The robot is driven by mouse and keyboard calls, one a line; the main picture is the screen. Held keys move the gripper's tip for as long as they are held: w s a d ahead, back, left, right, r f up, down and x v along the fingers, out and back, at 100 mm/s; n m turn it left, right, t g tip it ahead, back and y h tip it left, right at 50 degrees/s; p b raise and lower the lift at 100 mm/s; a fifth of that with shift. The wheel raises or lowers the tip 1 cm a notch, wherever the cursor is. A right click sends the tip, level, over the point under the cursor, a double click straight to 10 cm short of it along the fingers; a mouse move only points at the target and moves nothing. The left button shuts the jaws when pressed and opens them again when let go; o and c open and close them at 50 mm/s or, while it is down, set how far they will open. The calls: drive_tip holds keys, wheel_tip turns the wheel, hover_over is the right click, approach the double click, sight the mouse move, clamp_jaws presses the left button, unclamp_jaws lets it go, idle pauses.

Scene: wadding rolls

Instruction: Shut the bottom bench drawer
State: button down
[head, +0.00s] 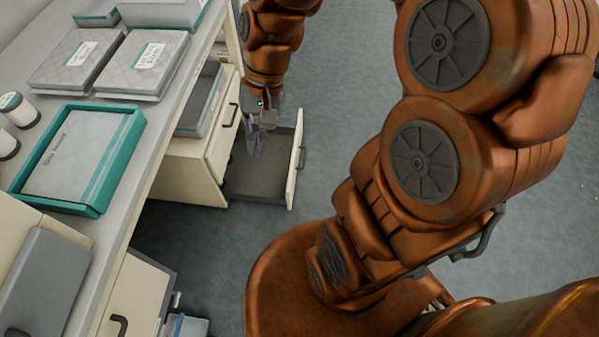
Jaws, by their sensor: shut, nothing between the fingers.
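The bottom bench drawer (259,177) is pulled out from the cabinet under the bench, close to the floor. It has a grey inside that looks empty and a cream front panel (296,168) with a dark handle (302,158) on its outer side. My gripper (254,154) is shut and empty. It points down and appears over the open drawer, between the cabinet face and the drawer front. I cannot tell its exact height above the drawer floor.
The bench top (115,196) carries a teal tray (97,208), grey packs (143,62) and white rolls (18,110). A second cabinet (136,300) stands at the lower left. Grey floor (345,90) is clear right of the drawer. My orange arm hides part of the floor.

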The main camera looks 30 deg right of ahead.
drive_tip(key=w+d+f+m+t+y+b, duration=0.1)
drive_tip(key=w+d+f+m+y+b, duration=0.1)
drive_tip(key=w+d+f+m+b, duration=0.5)
drive_tip(key=w+d+f+t+y+b, duration=0.1)
drive_tip(key=w+d+f+t+b, duration=0.3)
drive_tip(key=f, duration=0.7)
drive_tip(key=w+d+f+m+g+y+b, duration=0.1)
drive_tip(key=w+d+f+m+y+b, duration=0.2)
drive_tip(key=w+f, duration=0.5)
drive_tip(key=s+d+f+m+t+h+b, duration=0.15)
drive_tip(key=d+f+m+b, duration=0.25)
drive_tip(key=d+f, duration=0.45)
drive_tip(key=s+d+f+m+t+h+b, duration=0.1)
drive_tip(key=s+d+f+m+b, duration=0.25)
drive_tip(key=f, duration=0.85)
drive_tip(key=w+d+f+m+t+h+b, duration=0.1)
drive_tip(key=d+f+m+t+b, duration=0.2)
drive_tip(key=d+f, duration=0.6)
drive_tip(key=w+a+f+m+g+b, duration=0.1)
drive_tip(key=w+a+f+b, duration=0.5)
drive_tip(key=a, duration=0.3)
drive_tip(key=shift+x, duration=0.85)
drive_tip(key=shift+d, duration=0.15)
